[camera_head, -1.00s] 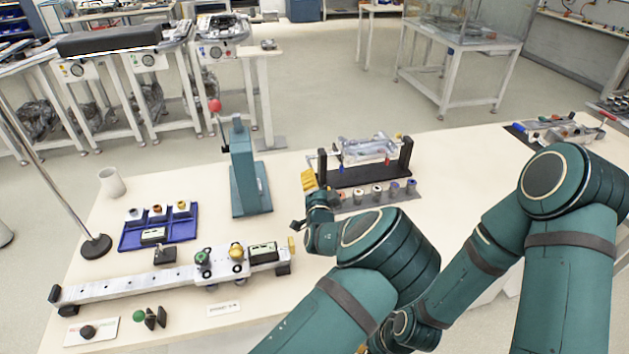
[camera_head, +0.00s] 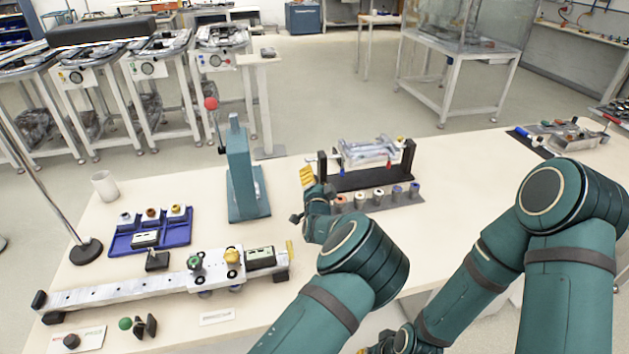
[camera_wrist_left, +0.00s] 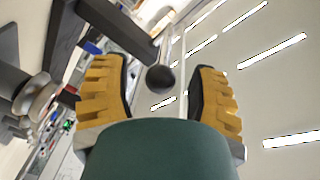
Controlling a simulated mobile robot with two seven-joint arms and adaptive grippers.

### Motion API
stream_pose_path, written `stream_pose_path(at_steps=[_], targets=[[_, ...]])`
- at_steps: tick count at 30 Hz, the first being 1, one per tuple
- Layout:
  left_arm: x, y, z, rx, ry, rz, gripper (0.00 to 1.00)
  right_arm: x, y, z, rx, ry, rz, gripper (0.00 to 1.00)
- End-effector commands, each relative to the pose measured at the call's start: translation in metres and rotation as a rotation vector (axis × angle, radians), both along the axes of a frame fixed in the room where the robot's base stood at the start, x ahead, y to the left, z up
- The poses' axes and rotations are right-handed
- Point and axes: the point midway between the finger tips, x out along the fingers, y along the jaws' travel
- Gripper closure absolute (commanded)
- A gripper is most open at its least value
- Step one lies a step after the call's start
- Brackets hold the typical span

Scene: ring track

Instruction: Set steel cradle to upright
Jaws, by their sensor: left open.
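The steel cradle (camera_head: 370,152), a silver framed piece, hangs between the two black posts of a dark stand (camera_head: 372,179) on the table. My left gripper (camera_head: 307,176) is just left of the stand, its yellow fingers pointing up. In the left wrist view its fingers (camera_wrist_left: 160,92) are open. A black ball knob (camera_wrist_left: 160,79) on a thin rod shows between them, with no visible finger contact. I cannot tell how the rod joins the cradle. My right gripper (camera_head: 378,348) shows only as a small part at the bottom edge, mostly hidden by my arm.
A row of small coloured-top cylinders (camera_head: 378,198) lies in front of the stand. A teal lever press (camera_head: 244,175) stands to the left. A blue tray (camera_head: 150,236) and a long rail (camera_head: 125,290) lie farther left.

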Motion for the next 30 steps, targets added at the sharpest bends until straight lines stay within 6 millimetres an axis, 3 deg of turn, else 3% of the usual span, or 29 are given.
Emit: stream_pose_path(at_steps=[11, 15, 16, 30], targets=[[0.0045, 0.0003, 0.0004, 0.0, 0.0, 0.0, 0.42, 0.0003, -0.0001, -0.0005, 0.0, -0.001, 0.0, 1.0], [0.0044, 0.0003, 0.0004, 0.0, 0.0, 0.0, 0.92, 0.0002, 0.0, -0.0005, 0.0, -0.001, 0.0, 1.0], [0.0044, 0.0003, 0.0004, 0.0, 0.0, 0.0, 1.0, 0.0002, 0.0, -0.0005, 0.0, -0.001, 0.0, 1.0], [0.0046, 0.0003, 0.0064, -0.013, 0.033, -0.001, 1.0, -0.0007, 0.0001, 0.0053, 0.0, 0.002, 0.0, 1.0]])
